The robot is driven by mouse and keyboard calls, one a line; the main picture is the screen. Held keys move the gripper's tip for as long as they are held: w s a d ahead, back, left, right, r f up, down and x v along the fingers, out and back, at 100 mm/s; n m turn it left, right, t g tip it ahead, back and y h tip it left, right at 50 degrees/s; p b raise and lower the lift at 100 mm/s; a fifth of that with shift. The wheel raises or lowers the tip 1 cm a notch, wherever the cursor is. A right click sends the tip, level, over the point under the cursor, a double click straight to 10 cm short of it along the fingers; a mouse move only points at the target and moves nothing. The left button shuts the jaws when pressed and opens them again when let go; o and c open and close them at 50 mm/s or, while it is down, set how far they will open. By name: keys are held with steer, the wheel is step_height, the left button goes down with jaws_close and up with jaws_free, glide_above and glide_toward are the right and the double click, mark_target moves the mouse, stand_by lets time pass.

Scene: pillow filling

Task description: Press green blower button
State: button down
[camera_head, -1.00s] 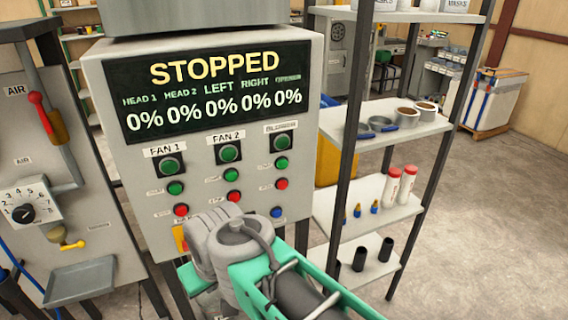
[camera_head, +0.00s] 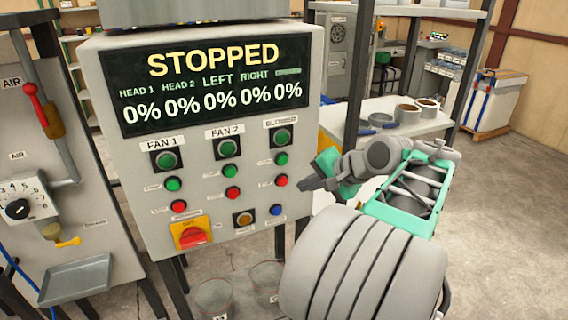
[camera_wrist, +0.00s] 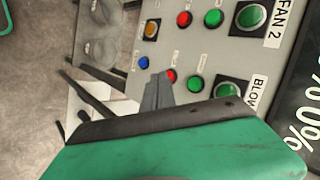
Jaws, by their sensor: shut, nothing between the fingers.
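The grey control panel (camera_head: 215,190) has a blower column at its right. Under the "BLOWER" label are a large green button (camera_head: 282,138), a smaller green button (camera_head: 281,159), a red button (camera_head: 281,181) and a blue button (camera_head: 277,210). My gripper (camera_head: 304,185) is shut and empty at the right of this column, level with the red button. In the wrist view, my shut fingertips (camera_wrist: 160,78) overlap the area next to the red button (camera_wrist: 171,75). The smaller green button (camera_wrist: 195,84) and large green button (camera_wrist: 227,89) show beyond them. Contact cannot be told.
The display (camera_head: 215,83) reads "STOPPED" with 0% values. Fan 1 and Fan 2 buttons, a red-and-yellow switch (camera_head: 193,235) and an orange button (camera_head: 243,219) share the panel. A shelf rack (camera_head: 400,115) stands at the right, behind my arm. An air station (camera_head: 85,205) is at the left.

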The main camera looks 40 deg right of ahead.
mark_target(282, 160)
steer(key=shift+w+d+p, duration=0.15)
steer(key=shift+w+d, duration=0.25)
steer(key=shift+w, duration=1.05)
steer(key=shift+w+d+p, duration=0.2)
steer(key=shift+w+d, duration=0.2)
steer(key=shift+w, duration=1)
steer(key=shift+w+d+p, duration=0.15)
steer(key=shift+w+d, duration=0.25)
steer(key=shift+w, duration=1.05)
steer(key=shift+w+d+p, duration=0.15)
steer(key=shift+w+p, duration=0.25)
steer(key=shift+p, duration=0.05)
steer(key=shift+w+d+p, duration=0.1)
steer(key=shift+w+p, duration=0.3)
steer(key=shift+w, duration=0.05)
steer(key=shift+s+a, duration=0.25)
steer(key=shift+s, duration=0.6)
